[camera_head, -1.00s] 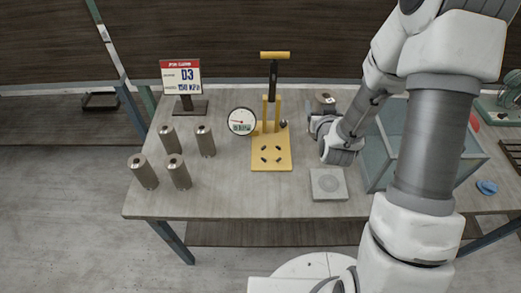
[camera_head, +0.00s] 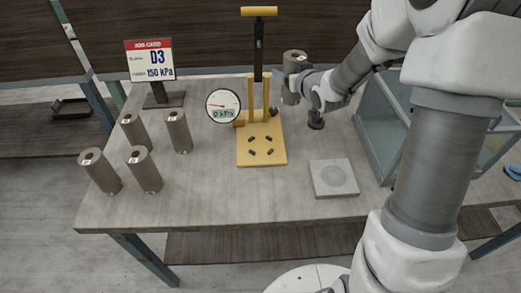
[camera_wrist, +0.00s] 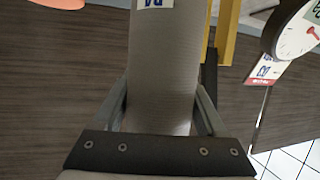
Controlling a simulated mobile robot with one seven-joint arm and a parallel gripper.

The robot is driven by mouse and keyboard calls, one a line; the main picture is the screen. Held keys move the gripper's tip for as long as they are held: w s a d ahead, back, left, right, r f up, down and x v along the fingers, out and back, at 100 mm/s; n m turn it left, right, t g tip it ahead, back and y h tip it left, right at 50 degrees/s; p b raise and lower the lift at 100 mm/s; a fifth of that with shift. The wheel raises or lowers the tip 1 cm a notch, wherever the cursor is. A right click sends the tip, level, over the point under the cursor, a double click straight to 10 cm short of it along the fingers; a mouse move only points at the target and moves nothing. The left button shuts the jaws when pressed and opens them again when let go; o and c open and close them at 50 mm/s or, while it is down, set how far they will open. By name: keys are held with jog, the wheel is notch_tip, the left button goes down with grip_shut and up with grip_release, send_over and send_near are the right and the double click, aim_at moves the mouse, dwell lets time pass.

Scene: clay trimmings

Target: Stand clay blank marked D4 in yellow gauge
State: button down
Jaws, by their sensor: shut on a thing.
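My gripper (camera_head: 303,84) is shut on a grey-brown clay blank (camera_head: 294,62), held upright above the table to the right of the yellow gauge. The wrist view shows the blank (camera_wrist: 160,65) between my fingers, with a blue-lettered label partly cut off at the top edge; it seems to start with D, the rest is unclear. The yellow gauge (camera_head: 246,158) has a base with several dark pegs, two yellow posts, a T-handle on top and a round dial (camera_head: 223,106) reading about 0 kPa. Its base holds no blank.
Several other clay blanks (camera_head: 144,170) stand at the left. A sign (camera_head: 150,61) behind them reads D3, 150 kPa. A grey square pad (camera_head: 333,178) lies at the front right, with a glass-sided box (camera_head: 378,130) beside it. A dark knob-like thing (camera_head: 316,121) is below my gripper.

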jog(key=n+g+y+b, duration=0.1)
jog(key=n+y, duration=0.1)
jog(key=s+f+n+g+y+b, duration=0.1)
jog(key=n+y+b, duration=0.1)
jog(key=n+g+y+b, duration=0.1)
jog(key=n+y, duration=0.1)
jog(key=shift+s+f+g+b, duration=0.15)
jog(key=shift+f+g+b, duration=0.15)
jog(key=shift+f, duration=0.05)
jog(key=shift+s+a+f, duration=0.1)
jog(key=shift+s+f, duration=0.1)
jog(key=shift+f, duration=0.05)
jog(key=shift+s+a+f+b, duration=0.8)
jog(key=shift+a+f+b, duration=0.3)
jog(key=shift+a+f, duration=0.65)
jog(key=shift+s+a+f+b, duration=0.75)
jog(key=shift+a+f+b, duration=0.35)
jog(key=shift+a+f, duration=0.6)
jog(key=shift+s+a+f+b, duration=0.8)
jog(key=shift+a+f+b, duration=0.3)
jog(key=shift+a+f, duration=0.65)
jog(key=shift+d, duration=0.1)
